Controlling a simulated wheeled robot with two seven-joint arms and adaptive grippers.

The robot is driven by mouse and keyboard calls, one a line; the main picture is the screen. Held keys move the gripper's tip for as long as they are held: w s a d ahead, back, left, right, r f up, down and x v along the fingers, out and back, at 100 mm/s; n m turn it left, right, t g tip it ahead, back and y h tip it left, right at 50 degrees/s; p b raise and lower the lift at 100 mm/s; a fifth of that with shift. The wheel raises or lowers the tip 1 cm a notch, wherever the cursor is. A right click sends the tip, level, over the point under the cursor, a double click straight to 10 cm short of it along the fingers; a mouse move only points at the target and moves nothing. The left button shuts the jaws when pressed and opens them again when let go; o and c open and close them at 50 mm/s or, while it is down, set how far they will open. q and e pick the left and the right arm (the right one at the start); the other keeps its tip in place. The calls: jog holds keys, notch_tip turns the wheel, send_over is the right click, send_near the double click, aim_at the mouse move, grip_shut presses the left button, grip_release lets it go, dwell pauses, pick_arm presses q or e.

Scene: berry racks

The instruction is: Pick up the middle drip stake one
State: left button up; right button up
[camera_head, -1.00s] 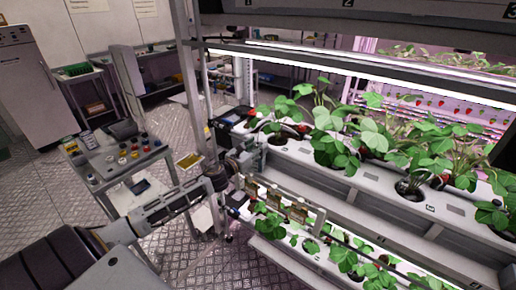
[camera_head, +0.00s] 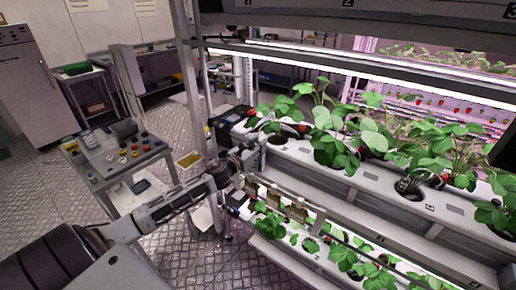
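Several small tan-brown pieces, which look like the drip stakes, sit in a row on the rail along the front of the rack. The middle drip stake (camera_head: 273,197) is between one at the left (camera_head: 251,186) and one at the right (camera_head: 299,211). My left gripper (camera_head: 246,160) is at the left end of the rack, above and left of the stakes and apart from the middle one. Its fingers are small and dark against the rack, so their opening is unclear. My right gripper is not in view.
Strawberry plants (camera_head: 330,130) fill the white upper gutter (camera_head: 290,152) close to my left gripper. More plants (camera_head: 345,258) grow in the lower gutter. A rack post (camera_head: 190,80) stands behind my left arm. A cart (camera_head: 118,175) with small jars is at the left.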

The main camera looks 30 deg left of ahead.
pick_arm(q)
jog(key=shift+c, duration=1)
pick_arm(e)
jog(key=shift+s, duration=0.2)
pick_arm(q)
jog(key=shift+r, duration=0.2)
jog(key=shift+r, duration=1.1)
notch_tip(320, 180, up, 4)
jog(key=shift+r+p, duration=0.25)
jog(key=shift+p, duration=0.15)
jog(key=shift+r, duration=1.5)
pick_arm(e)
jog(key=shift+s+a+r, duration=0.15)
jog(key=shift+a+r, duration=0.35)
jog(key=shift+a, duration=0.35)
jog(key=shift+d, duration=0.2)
